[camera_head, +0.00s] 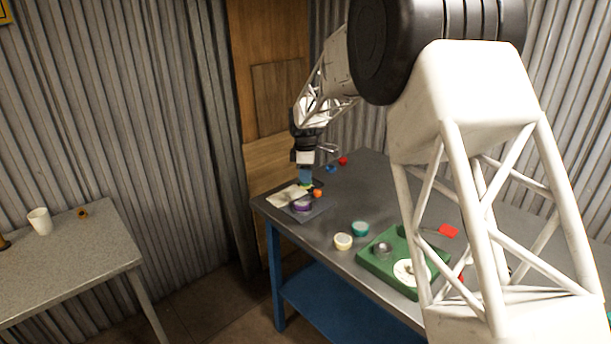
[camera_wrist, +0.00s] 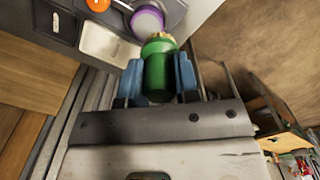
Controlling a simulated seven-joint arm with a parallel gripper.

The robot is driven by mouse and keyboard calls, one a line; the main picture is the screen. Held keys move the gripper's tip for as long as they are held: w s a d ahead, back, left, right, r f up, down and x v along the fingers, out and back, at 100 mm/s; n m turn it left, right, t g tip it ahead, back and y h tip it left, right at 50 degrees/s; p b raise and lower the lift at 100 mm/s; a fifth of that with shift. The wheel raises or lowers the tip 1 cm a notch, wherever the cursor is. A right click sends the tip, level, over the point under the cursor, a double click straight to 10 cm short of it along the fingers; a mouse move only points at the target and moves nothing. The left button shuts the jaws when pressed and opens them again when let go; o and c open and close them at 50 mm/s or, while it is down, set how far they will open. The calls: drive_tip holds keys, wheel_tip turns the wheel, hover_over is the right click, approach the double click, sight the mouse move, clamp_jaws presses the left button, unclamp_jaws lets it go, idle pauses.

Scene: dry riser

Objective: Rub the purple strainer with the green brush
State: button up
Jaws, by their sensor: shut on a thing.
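The purple strainer (camera_head: 302,206) sits at the far left end of the grey workbench, on a dark tray. My gripper (camera_head: 305,178) is above the strainer, pointing down. In the wrist view the blue fingers of my gripper (camera_wrist: 160,75) are shut on the green brush (camera_wrist: 158,72). In the head view the brush is mostly hidden by my gripper.
A pale rectangular piece (camera_head: 287,195) and an orange item (camera_head: 317,193) lie close beside the strainer. Corrugated wall stands close behind. A second table (camera_head: 100,250) is at left.

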drive_tip(key=shift+w+a, duration=0.6)
drive_tip(key=shift+a, duration=0.35)
drive_tip(key=shift+f, duration=0.15)
